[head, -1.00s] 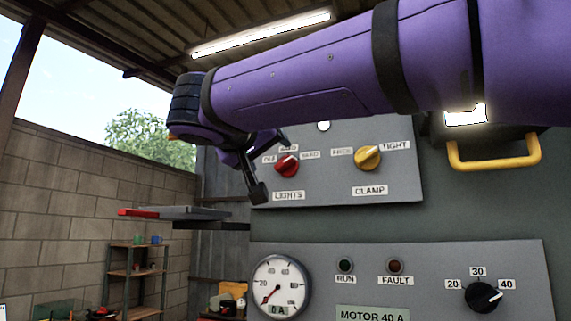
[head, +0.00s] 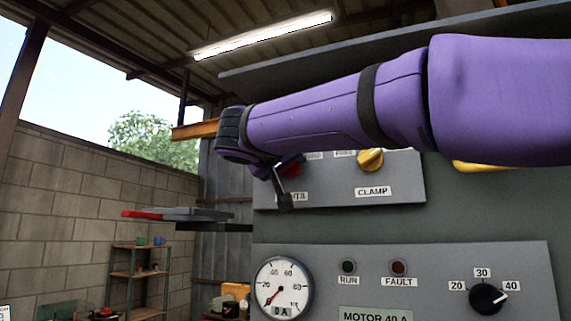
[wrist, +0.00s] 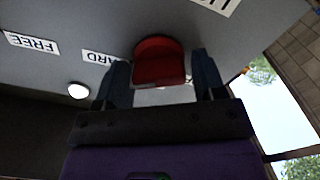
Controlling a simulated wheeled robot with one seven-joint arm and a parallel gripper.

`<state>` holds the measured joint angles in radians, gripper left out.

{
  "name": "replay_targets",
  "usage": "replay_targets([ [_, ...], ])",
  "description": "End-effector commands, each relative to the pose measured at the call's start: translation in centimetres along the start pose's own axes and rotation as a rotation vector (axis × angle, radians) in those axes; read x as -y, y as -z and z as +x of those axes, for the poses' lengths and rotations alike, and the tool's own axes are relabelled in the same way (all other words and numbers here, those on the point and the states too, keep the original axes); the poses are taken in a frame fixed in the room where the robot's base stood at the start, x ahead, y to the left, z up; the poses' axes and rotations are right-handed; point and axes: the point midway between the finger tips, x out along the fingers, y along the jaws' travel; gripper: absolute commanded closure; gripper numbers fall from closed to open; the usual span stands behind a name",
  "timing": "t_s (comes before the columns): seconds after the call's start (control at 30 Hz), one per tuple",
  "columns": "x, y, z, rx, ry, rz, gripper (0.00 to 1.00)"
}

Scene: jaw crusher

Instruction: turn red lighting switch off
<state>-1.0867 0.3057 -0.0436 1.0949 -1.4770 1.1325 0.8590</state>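The red lighting switch (head: 292,167) is a round knob on the upper grey panel, above a partly covered LIGHTS label. In the head view my gripper hides much of it. In the wrist view the red knob (wrist: 160,62) sits between my two fingertips, with a small gap showing on each side. My gripper (wrist: 162,78) is open, its fingers either side of the knob. It also shows at the end of my arm in the head view (head: 281,184). The knob's pointer and its OFF label are hidden now.
A yellow CLAMP knob (head: 370,160) is to the right on the same panel. Below are a round gauge (head: 283,287), RUN and FAULT lamps and a black dial (head: 487,298). A red-ended shelf-like bar (head: 180,214) juts out at left. A ceiling lamp (head: 263,36) is lit.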

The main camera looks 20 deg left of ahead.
Motion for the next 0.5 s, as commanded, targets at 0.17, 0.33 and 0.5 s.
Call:
replay_targets([
  [0.17, 0.00, 0.00, -0.02, 0.000, 0.000, 0.000, 0.75],
  [0.33, 0.00, 0.00, -0.03, 0.000, 0.000, -0.005, 0.75],
  [0.5, 0.03, 0.00, -0.03, 0.000, 0.000, -0.042, 0.75],
])
